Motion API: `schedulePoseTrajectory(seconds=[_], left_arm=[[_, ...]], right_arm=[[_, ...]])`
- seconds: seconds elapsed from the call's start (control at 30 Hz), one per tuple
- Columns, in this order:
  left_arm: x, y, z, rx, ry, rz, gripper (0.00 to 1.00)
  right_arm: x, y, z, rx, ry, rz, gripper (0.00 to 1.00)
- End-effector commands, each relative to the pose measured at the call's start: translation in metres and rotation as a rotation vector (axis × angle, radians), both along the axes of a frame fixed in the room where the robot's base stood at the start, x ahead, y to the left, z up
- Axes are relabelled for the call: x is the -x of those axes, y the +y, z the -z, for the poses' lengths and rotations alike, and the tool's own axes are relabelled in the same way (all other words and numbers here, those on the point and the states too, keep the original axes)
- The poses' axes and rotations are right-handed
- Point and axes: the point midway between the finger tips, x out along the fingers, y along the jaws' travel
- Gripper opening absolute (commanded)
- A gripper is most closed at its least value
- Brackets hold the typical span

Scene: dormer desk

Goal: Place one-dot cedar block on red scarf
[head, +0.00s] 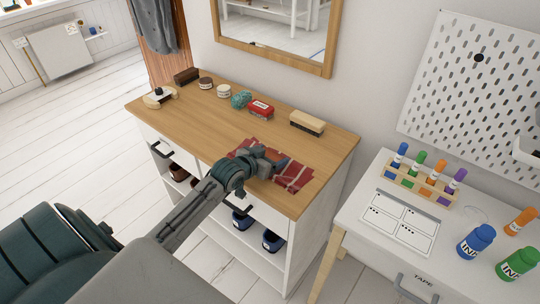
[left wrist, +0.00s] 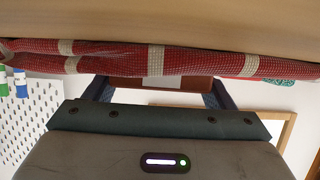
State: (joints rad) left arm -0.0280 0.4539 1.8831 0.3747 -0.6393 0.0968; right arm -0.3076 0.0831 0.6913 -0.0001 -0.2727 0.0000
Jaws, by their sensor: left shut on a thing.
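The red scarf (head: 293,176), with pale stripes, lies folded on the wooden cabinet top near its front edge. It also shows as a red band across the left wrist view (left wrist: 110,63). My left gripper (head: 268,162) is low over the scarf and hides part of it. In the left wrist view its fingers (left wrist: 155,92) are shut on a reddish-brown block (left wrist: 180,84), taken to be the cedar block. The block is close to the scarf; I cannot tell whether they touch. Its dot marking is not readable, and the head view hides the block. My right gripper is not in view.
Behind the scarf on the cabinet top (head: 210,129) stand a pale-based brush (head: 307,122), a red box (head: 261,109), a green lump (head: 241,99), round tins (head: 223,90) and a dark brush (head: 186,75). A white desk (head: 360,225) with bottles stands right.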

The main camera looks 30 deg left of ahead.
Motion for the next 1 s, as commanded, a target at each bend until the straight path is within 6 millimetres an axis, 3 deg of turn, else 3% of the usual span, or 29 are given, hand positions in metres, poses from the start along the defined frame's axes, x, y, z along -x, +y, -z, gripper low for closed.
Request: schedulePoseTrajectory(seconds=[0.13,0.2,0.23,0.33,0.77,0.9,1.0], left_arm=[[0.002,0.000,0.011,0.002,0.013,-0.002,0.54],[0.002,0.000,0.013,0.002,0.015,-0.002,0.46],[0.002,0.001,0.013,0.002,0.015,-0.002,0.80],[0.002,0.001,0.013,0.002,0.014,-0.002,0.99],[0.001,0.001,0.010,0.002,0.011,-0.002,0.99],[0.001,0.000,-0.004,0.001,0.007,-0.002,0.99],[0.017,0.003,-0.007,-0.003,0.011,0.000,0.99]], right_arm=[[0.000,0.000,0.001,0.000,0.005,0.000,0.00],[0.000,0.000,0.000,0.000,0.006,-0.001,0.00],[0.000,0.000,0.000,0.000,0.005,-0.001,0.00],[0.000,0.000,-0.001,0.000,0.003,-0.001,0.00],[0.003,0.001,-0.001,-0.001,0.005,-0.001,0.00],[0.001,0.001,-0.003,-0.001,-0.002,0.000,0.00],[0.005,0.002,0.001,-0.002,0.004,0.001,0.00]])
